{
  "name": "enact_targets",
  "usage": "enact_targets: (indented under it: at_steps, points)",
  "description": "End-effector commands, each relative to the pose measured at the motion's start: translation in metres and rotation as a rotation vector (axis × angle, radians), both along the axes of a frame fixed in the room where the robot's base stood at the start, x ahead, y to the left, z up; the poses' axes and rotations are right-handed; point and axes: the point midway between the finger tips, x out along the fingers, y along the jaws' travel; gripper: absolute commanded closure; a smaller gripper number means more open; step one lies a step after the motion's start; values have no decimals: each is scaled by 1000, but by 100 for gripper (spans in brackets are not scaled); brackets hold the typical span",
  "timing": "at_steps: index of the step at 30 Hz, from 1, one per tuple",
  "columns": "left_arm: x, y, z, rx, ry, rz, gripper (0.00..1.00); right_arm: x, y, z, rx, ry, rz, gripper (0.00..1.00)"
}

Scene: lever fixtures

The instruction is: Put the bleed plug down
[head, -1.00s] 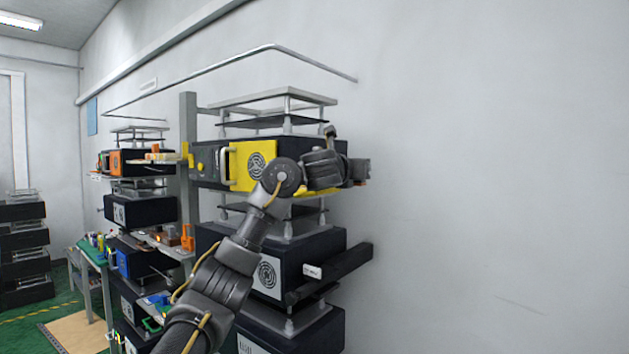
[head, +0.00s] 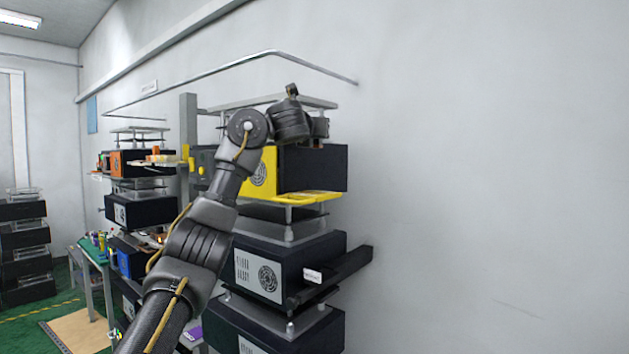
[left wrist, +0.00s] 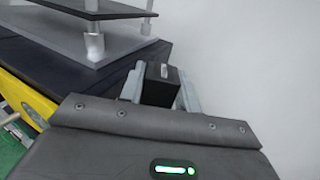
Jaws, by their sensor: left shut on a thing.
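My left gripper (head: 318,127) is raised in front of the upper part of the rack, beside the grey wall. In the left wrist view its two grey fingers (left wrist: 160,92) are shut on the bleed plug (left wrist: 158,71), a small dark block with a light mark on top. The plug's lower part is hidden by the wrist housing. In the head view the plug is too small and dark to tell from the gripper. My right gripper is not in view.
A black unit with a yellow front (head: 312,168) and yellow lower ledge (head: 305,196) stands just below the gripper. A grey plate on posts (left wrist: 112,42) is on the left in the left wrist view. Black units (head: 300,262) stand below. The wall (head: 480,180) borders the right.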

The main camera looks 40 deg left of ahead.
Motion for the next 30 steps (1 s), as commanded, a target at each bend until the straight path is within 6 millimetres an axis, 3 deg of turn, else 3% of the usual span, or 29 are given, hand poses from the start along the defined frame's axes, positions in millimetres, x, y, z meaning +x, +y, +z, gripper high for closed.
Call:
enact_targets:
  at_steps: [3, 9, 17, 24, 30]
  points:
    - [0, 1, -33, 2, 2, 1, 91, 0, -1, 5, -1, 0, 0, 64]
    - [0, 1, -68, 0, 0, 1, 91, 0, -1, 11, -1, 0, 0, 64]
    - [0, 1, -79, -1, -2, 0, 91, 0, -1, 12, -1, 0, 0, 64]
    - [0, 1, -108, 0, 0, 0, 91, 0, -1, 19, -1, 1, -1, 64]
    - [0, 0, -115, -1, -2, -1, 91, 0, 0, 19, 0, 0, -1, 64]
